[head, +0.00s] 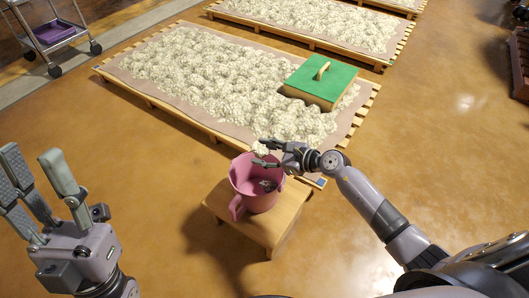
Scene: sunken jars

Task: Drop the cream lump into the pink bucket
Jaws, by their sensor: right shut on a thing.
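The pink bucket (257,190) stands upright on a small wooden stool near the middle of the head view. Something small and greyish shows inside it, too small to make out. My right gripper (263,153) is just above the bucket's far rim, its fingers pointing left. It is shut on the cream lump (261,148), which shows only in part at the fingertips against the similar cream heap behind. My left gripper (38,190) is at the left, raised, with its fingers spread apart and empty.
The wooden stool (272,232) carries the bucket. Behind it a slatted pallet (172,112) bears a bed of cream lumps (200,80), with a green-topped block with a handle (320,82) on it. Another filled bed (320,20) lies farther back. A trolley (55,35) stands top left. Floor is clear around.

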